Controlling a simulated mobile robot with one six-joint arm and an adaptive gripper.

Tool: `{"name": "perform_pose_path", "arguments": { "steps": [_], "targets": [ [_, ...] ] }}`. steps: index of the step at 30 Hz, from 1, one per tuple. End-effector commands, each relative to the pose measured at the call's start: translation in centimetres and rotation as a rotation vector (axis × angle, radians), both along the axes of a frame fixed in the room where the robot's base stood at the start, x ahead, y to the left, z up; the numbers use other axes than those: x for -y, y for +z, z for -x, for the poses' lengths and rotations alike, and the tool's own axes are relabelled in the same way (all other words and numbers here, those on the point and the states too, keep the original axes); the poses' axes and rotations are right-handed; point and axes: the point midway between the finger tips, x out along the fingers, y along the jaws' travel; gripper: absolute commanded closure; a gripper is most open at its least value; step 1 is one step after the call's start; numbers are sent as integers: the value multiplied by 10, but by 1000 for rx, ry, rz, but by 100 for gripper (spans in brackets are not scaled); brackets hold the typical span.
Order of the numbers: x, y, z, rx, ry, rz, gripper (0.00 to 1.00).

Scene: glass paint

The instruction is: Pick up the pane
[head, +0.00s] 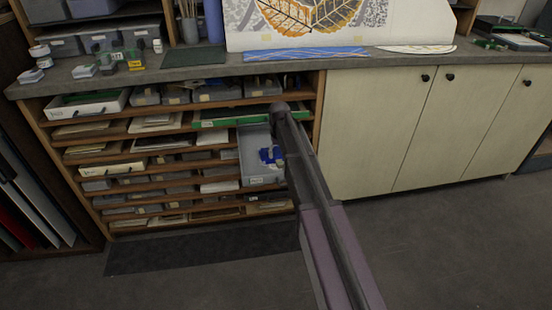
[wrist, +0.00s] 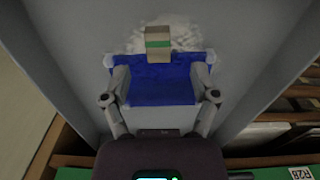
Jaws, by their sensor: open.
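The blue pane (wrist: 162,88) lies in an open grey drawer (wrist: 82,40) in the wrist view. Its blue also shows in the head view (head: 267,155), partly hidden by my arm. A small tan block with a green band (wrist: 158,42) overlaps the pane's far edge. My gripper (wrist: 160,76) is open, with one finger at the left side of the pane and one at the right. I cannot tell whether the fingers touch it. In the head view my gripper is hidden behind my arm.
The grey drawer (head: 262,180) sticks out of a wooden shelf rack (head: 75,157) filled with trays and papers. Its walls stand on both sides of my gripper. Cream cabinet doors (head: 370,130) are to the right. A dark mat (head: 190,247) lies on the floor below.

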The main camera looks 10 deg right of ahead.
Motion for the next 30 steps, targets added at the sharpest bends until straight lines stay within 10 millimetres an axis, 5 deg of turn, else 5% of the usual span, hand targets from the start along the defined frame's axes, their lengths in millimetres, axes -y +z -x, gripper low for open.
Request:
{"name": "perform_pose_path", "arguments": {
  "steps": [13, 30],
  "targets": [
    [2, -36, 0, 0, 0, 0, 23],
    [2, -40, 0, 0, 0, 0, 23]
  ]
}}
